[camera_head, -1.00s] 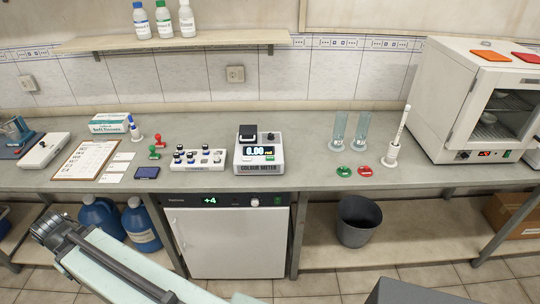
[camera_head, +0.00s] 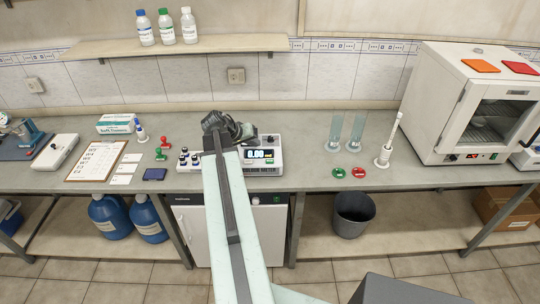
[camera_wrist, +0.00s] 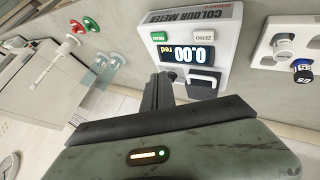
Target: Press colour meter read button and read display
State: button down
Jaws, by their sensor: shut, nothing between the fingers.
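The colour meter (camera_head: 267,169) is a white box on the bench, with its left part hidden behind my arm in the head view. In the wrist view the colour meter (camera_wrist: 225,60) appears upside down. Its display (camera_wrist: 188,56) reads 0.00 with "red" under it. The green read button (camera_wrist: 160,36) and the white ZERO button (camera_wrist: 201,38) both show uncovered. A dark lid (camera_wrist: 203,84) sits on its top. My gripper (camera_wrist: 160,80) is shut and empty, near the display's side of the meter; I cannot tell whether it touches.
A vial rack (camera_head: 188,160) stands close left of the meter. An oven (camera_head: 480,105) fills the far right. A shelf (camera_head: 230,43) runs above.

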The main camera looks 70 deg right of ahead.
jog(key=r, duration=0.2)
send_over(268, 162)
jog(key=shift+d+f+m+g, duration=0.1)
jog(key=shift+f+m+g, duration=0.05)
jog(key=shift+m+g, duration=0.25)
jog(key=shift+f, duration=0.1)
notch_tip(268, 162, down, 9)
jog(key=b, duration=0.8)
jog(key=shift+w, duration=0.1)
jog(key=shift+b, duration=0.3)
dwell(0.8)
jog(key=shift+f+b, duration=0.25)
jog(key=shift+b, duration=0.1)
jog(key=shift+f+b, duration=0.4)
jog(key=shift+b, duration=0.05)
dwell(0.5)
dwell(0.3)
jog(key=shift+r+p, duration=0.85)
jog(key=shift+p, duration=0.05)
